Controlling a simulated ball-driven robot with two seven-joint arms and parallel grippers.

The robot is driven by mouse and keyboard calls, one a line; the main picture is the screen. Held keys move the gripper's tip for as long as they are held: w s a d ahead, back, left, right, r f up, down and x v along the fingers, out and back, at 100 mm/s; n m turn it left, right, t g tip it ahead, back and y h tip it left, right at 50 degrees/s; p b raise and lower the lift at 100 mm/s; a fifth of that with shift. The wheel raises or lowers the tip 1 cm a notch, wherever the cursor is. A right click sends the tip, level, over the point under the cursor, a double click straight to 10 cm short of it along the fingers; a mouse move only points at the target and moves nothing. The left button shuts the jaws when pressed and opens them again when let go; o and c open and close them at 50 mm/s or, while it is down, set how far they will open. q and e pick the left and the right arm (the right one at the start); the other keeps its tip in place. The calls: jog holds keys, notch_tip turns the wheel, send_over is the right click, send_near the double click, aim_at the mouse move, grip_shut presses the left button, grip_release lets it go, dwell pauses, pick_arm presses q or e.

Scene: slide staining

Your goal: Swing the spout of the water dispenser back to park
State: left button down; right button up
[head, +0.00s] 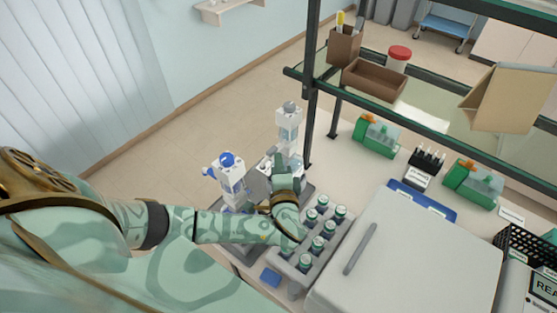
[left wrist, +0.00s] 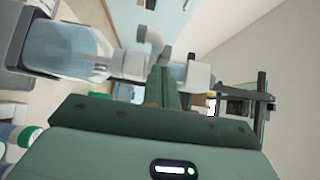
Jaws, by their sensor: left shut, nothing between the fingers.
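Two bottle-topped dispensers stand behind the rack: one with a blue cap (head: 230,172) on the left, one with a grey cap (head: 289,122) farther back. I cannot read which is the water dispenser. My left gripper (head: 283,163) is beside them, in front of the grey-capped one, and partly hides their lower parts. In the left wrist view its green fingers (left wrist: 166,86) are shut and empty. A pale grey bent spout (left wrist: 153,44) shows just beyond the fingertips; whether they touch is unclear. A clear bottle (left wrist: 65,46) lies left of them in that view. My right gripper is not in view.
A grey rack (head: 332,243) of several green-capped bottles is close under my left forearm. A large pale box with a handle (head: 410,255) stands to its right. A dark shelf post (head: 311,80) rises just right of the grey-capped dispenser. A blue block (head: 270,276) lies in front.

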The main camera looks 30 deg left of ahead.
pick_arm(q)
jog(key=shift+a, duration=0.1)
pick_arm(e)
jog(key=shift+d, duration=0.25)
pick_arm(q)
jog(key=shift+s+a, duration=0.1)
jog(key=shift+a, duration=0.55)
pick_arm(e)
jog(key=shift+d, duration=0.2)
